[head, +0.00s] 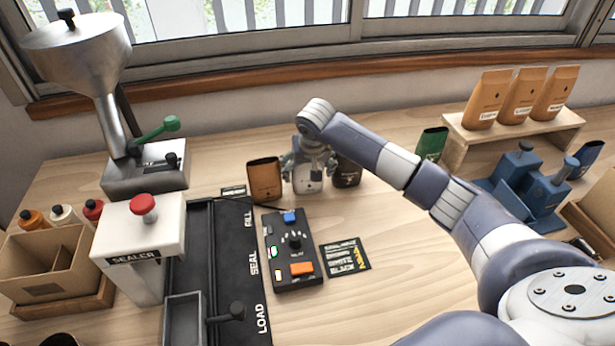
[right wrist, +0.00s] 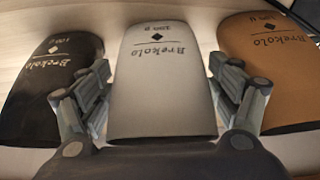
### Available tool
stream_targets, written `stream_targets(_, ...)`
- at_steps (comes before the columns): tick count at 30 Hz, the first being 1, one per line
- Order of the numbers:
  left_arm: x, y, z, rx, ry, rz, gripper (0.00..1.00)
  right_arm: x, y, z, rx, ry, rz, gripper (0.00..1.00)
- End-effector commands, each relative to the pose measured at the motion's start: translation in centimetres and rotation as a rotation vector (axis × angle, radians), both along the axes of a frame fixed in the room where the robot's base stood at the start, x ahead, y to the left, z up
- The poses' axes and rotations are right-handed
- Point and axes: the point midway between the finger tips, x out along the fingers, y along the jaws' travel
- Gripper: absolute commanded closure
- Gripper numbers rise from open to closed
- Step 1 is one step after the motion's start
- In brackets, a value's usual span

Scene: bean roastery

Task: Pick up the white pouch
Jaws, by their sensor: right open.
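The white pouch (head: 307,180) stands on the wooden table between a brown pouch (head: 265,179) and a black pouch (head: 347,172). My right gripper (head: 309,163) is over the white pouch and hides its upper part in the head view. In the right wrist view the white pouch (right wrist: 162,80) is between the two open fingers (right wrist: 160,105), one on each side, with small gaps visible. There the black pouch (right wrist: 48,85) is at the left and the brown pouch (right wrist: 268,70) at the right, close to the fingers. My left gripper is not in view.
A black control box (head: 291,252) and a label card (head: 345,257) lie in front of the pouches. The sealer (head: 140,240) and a black track (head: 228,290) are at the left. A green pouch (head: 431,144) and a wooden shelf (head: 470,135) stand at the right.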

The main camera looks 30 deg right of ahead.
Motion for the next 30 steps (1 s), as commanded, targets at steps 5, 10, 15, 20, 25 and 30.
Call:
stream_targets(5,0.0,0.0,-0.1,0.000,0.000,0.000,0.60,0.0,0.0,0.0,0.000,-0.001,0.000,0.28)
stream_targets(10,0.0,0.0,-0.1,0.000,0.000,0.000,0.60,0.0,0.0,0.0,0.000,-0.001,-0.001,0.53)
stream_targets(15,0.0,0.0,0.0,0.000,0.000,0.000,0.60,0.0,0.0,0.1,0.000,-0.001,-0.001,0.53)
stream_targets(20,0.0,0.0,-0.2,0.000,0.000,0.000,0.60,0.1,0.0,0.2,0.000,-0.003,-0.001,0.53)
stream_targets(25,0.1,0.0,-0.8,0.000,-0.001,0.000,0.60,0.1,0.0,1.3,0.000,-0.005,-0.001,0.53)
stream_targets(30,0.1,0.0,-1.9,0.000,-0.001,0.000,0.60,0.2,-0.1,3.4,-0.002,-0.008,-0.001,0.53)
